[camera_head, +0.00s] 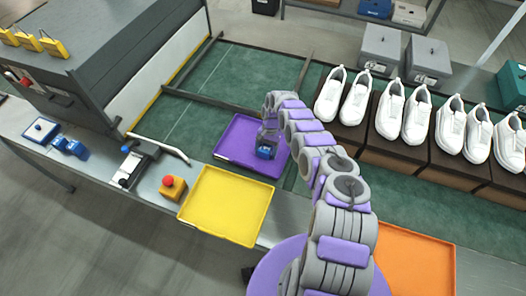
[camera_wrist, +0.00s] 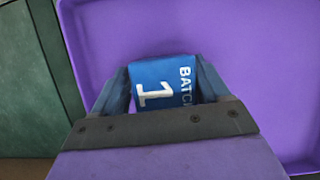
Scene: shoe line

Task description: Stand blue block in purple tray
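The blue block (camera_wrist: 162,84), marked "BATCH 1", sits between the two fingers of my gripper (camera_wrist: 165,88) in the wrist view, with a finger close against each side. My gripper appears shut on it. In the head view, the blue block (camera_head: 265,153) shows below my gripper (camera_head: 267,146), over the right-hand part of the purple tray (camera_head: 236,140). The purple tray (camera_wrist: 255,60) also fills most of the wrist view behind the block. The block's lower end is hidden, so I cannot tell whether it touches the tray floor.
A yellow tray (camera_head: 228,205) lies in front of the purple tray, and an orange tray (camera_head: 415,262) to the right. A red-button box (camera_head: 172,187) and several blue items (camera_head: 68,146) are at left. White shoes (camera_head: 404,111) stand on a rack at right.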

